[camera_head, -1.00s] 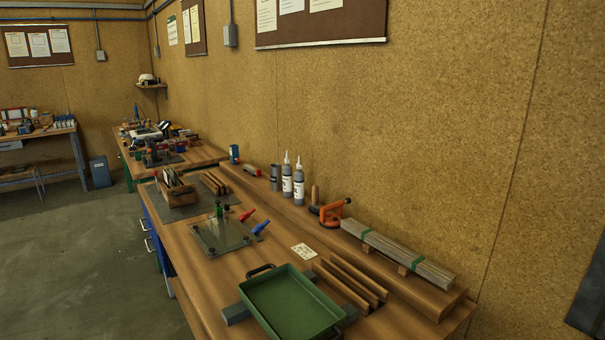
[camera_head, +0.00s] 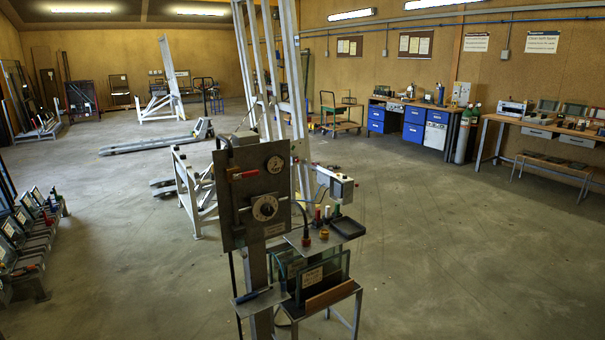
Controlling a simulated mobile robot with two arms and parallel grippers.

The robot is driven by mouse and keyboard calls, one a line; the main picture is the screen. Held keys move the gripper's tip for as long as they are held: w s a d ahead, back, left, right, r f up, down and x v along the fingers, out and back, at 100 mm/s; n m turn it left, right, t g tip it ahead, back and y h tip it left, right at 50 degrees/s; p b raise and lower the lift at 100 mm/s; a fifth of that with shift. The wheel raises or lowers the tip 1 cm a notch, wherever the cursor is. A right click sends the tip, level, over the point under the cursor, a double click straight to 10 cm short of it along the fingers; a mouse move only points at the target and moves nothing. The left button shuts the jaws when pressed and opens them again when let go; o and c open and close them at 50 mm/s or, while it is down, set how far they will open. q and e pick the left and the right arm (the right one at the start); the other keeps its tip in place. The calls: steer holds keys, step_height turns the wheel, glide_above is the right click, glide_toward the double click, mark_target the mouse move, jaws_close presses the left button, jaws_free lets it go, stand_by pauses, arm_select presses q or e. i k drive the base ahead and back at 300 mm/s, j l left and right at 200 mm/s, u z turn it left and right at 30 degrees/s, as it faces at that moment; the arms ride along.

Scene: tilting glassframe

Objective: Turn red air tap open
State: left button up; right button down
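A dark upright panel (camera_head: 240,208) stands on a post near the middle of the head view. A small red lever (camera_head: 246,174), which looks like the air tap, lies roughly level across its upper left part. A round gauge (camera_head: 274,164) sits to the right of the lever, and a round dial (camera_head: 264,207) sits below. The lever is too small to tell whether the tap is open or shut. Neither of my grippers is in view.
A small stand right of the panel holds a tray (camera_head: 348,227), coloured bottles and glass panes (camera_head: 320,272). Open floor (camera_head: 440,250) lies to the right.

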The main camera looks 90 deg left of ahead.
mark_target(248, 174)
steer(key=u, duration=3.5)
steer(key=i+l+u, duration=0.1)
steer(key=u, duration=0.3)
steer(key=l+u, duration=0.1)
steer(key=u, duration=0.3)
steer(key=l+u, duration=0.1)
steer(key=u, duration=0.3)
